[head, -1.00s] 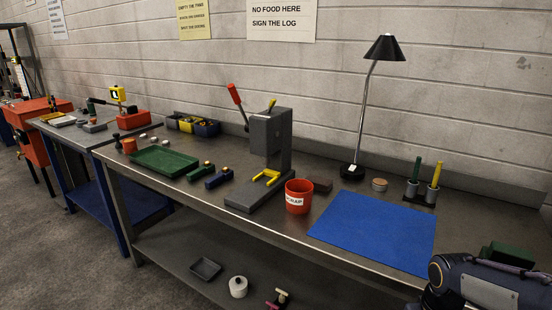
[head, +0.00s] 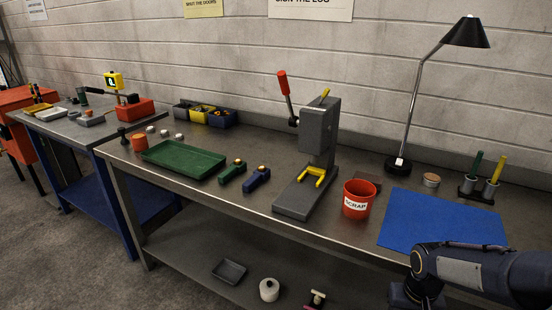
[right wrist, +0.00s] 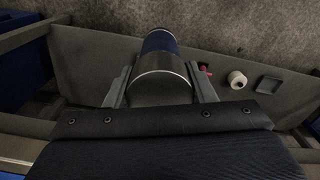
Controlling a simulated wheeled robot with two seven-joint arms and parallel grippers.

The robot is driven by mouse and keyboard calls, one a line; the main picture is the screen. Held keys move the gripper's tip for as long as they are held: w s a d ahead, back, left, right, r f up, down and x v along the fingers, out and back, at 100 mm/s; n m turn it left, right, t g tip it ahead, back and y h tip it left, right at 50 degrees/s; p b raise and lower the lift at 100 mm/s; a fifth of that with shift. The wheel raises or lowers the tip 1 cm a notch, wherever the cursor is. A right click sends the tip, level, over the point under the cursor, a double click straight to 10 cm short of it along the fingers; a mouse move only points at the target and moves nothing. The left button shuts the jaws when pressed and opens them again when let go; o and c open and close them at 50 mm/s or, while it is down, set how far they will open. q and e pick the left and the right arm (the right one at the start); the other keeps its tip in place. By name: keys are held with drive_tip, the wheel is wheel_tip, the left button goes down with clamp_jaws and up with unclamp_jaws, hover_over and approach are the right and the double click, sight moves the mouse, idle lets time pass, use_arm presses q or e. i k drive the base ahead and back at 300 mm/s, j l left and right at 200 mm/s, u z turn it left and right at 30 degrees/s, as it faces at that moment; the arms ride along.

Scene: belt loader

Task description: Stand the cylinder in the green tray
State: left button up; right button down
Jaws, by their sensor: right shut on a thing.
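The green tray (head: 182,160) lies empty on the workbench, left of the middle in the head view. In the right wrist view, my right gripper (right wrist: 160,83) is shut on the cylinder (right wrist: 159,62), which has a dark blue part and a grey metal part. One finger is on each side of it. The cylinder is above the lower shelf in that view. In the head view my right arm is at the lower right, far from the tray, and the held cylinder does not show. My left gripper is not in view.
A press (head: 316,150), a red scrap bin (head: 358,207), a blue mat (head: 440,222) and a lamp (head: 398,165) stand right of the tray.

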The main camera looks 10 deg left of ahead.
sight(188, 162)
drive_tip(key=i+j, duration=0.1)
drive_tip(key=j, duration=0.4)
drive_tip(key=i+j, duration=0.1)
drive_tip(key=j, duration=0.4)
drive_tip(key=i+j, duration=0.15)
drive_tip(key=j, duration=0.3)
drive_tip(key=i+j, duration=0.1)
drive_tip(key=j, duration=0.4)
drive_tip(key=i+j, duration=0.1)
drive_tip(key=j, duration=0.4)
